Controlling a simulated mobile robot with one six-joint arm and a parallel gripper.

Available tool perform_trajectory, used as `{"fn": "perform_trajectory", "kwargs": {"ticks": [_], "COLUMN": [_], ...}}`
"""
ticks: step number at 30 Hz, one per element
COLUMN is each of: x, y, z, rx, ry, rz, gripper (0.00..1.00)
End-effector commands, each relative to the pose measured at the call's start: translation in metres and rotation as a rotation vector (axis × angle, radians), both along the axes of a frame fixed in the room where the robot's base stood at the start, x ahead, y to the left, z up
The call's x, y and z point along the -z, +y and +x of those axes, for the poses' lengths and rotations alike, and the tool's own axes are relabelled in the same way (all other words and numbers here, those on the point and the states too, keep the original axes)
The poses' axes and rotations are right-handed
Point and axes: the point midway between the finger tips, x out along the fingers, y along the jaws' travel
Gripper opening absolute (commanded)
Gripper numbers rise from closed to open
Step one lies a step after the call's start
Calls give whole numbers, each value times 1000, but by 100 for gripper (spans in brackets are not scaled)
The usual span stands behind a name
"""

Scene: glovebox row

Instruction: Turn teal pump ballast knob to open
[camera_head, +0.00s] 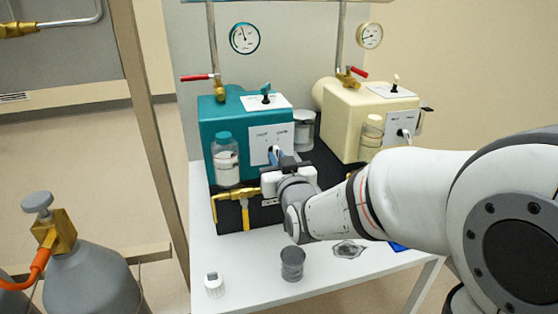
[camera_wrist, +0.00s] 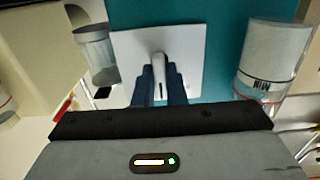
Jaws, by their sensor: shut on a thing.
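The teal pump (camera_head: 222,118) stands on the table, with a white labelled panel (camera_head: 258,150) on its front. My gripper (camera_head: 274,160) is at that panel, and its blue fingers show in the wrist view (camera_wrist: 160,90). They are shut on a pale, narrow knob (camera_wrist: 159,68) that sticks out of the white plate (camera_wrist: 190,50). The knob points roughly upright in the wrist view. In the head view it is mostly hidden by my gripper, and the panel's lettering is too small to read. A separate small teal and black control (camera_head: 266,92) stands on the pump's top plate.
A clear jar (camera_head: 226,163) and brass pipe (camera_head: 238,194) are left of my gripper. The cream pump (camera_head: 345,115) stands to the right. A white-capped bottle (camera_head: 214,286) and dark container (camera_head: 292,264) stand at the table front. A gas cylinder (camera_head: 90,285) is at lower left.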

Motion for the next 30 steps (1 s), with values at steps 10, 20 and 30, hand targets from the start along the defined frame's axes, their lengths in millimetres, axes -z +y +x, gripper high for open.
{"fn": "perform_trajectory", "kwargs": {"ticks": [10, 20, 30], "x": [0, -1, 4], "y": [0, -2, -17], "z": [0, -9, -58], "rx": [0, 0, 0], "ry": [-1, -1, -7], "rz": [-1, -1, 1], "gripper": [33, 33, 33]}}
